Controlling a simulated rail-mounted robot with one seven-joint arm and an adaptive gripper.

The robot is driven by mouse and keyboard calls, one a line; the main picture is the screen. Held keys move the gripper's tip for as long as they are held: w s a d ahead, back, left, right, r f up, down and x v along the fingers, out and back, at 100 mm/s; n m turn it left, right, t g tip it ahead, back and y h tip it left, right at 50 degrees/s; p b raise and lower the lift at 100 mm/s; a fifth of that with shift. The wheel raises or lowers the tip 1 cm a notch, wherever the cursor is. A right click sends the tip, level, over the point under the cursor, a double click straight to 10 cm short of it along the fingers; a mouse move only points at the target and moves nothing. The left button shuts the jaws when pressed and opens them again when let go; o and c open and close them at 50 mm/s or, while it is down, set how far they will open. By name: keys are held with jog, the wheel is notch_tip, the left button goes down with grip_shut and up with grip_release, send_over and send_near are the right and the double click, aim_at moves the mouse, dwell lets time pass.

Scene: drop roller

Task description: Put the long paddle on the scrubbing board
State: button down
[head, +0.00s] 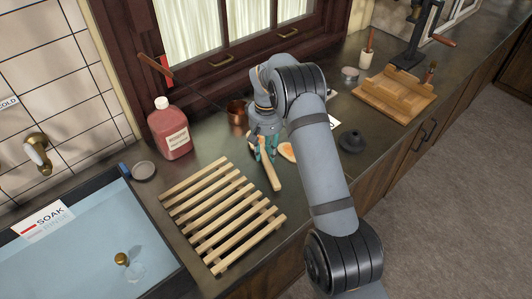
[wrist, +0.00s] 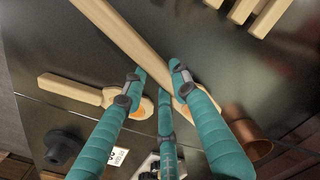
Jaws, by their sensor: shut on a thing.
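The long paddle is a pale wooden bar (wrist: 135,45) running diagonally through the wrist view. In the head view its pale end (head: 268,174) slants out of my gripper (head: 264,145). My gripper's teal fingers (wrist: 157,76) are closed around the bar just above the counter; the gap to the counter is hard to judge. Its far end is partly hidden by the fingers.
A slatted wooden rack (head: 220,212) lies left of my gripper. A shorter paddle (wrist: 70,91) with an orange end lies beside the held one. A copper pot (head: 237,113), red bottle (head: 170,130) and dark cone-shaped thing (head: 352,140) stand nearby. A hand-cranked device (head: 408,50) stands behind the ribbed board.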

aim_at(266, 154)
jog(key=shift+f, duration=0.85)
jog(key=shift+f, duration=0.2)
jog(key=c, duration=1.4)
grip_release()
jog(key=shift+o, duration=0.2)
jog(key=shift+r, duration=0.1)
notch_tip(266, 154, up, 11)
jog(key=b, duration=0.1)
jog(key=shift+o, duration=0.5)
jog(key=shift+r, duration=0.65)
